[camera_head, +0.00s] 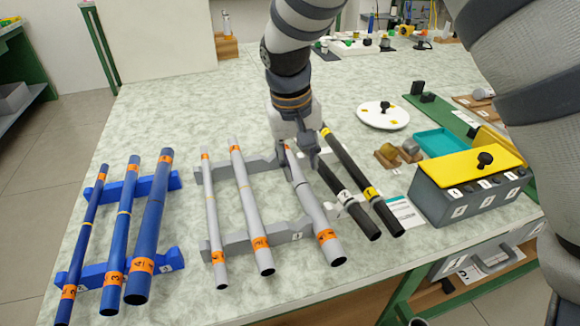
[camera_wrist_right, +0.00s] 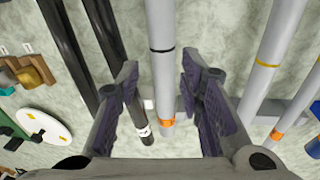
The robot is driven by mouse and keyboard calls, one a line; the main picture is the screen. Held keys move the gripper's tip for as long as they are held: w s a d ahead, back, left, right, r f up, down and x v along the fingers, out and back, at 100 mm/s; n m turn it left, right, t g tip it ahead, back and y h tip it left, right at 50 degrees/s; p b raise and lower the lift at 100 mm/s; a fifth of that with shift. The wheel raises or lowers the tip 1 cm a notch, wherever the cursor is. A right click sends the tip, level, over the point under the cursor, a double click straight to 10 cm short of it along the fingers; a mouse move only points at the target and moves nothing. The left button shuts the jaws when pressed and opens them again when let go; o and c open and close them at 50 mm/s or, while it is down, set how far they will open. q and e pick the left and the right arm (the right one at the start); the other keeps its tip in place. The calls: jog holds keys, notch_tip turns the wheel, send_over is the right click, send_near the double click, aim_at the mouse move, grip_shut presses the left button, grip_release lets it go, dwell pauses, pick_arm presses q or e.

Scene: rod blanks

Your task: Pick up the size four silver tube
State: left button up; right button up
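Three silver tubes lie side by side on a grey rack, with orange bands at their ends. The thickest, rightmost silver tube (camera_head: 311,205) has an orange number label at its near end; the digit is hard to read, but its place and thickness fit size four. My right gripper (camera_head: 299,156) is over its far part. In the right wrist view my right gripper (camera_wrist_right: 163,92) is open, one finger on each side of the silver tube (camera_wrist_right: 160,65), with visible gaps and no grip. My left gripper is not in view.
The thinner silver tubes (camera_head: 213,215) and (camera_head: 249,205) lie to the left on the grey rack (camera_head: 238,240). Two black tubes (camera_head: 347,200) lie close on the right. Blue tubes (camera_head: 151,215) are at far left. A grey box with yellow lid (camera_head: 465,168) stands right.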

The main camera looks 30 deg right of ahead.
aim_at(302, 183)
jog(key=f, duration=0.6)
jog(key=shift+s+d, duration=0.2)
jog(key=shift+d, duration=0.05)
jog(key=shift+r, duration=0.1)
jog(key=c, duration=0.6)
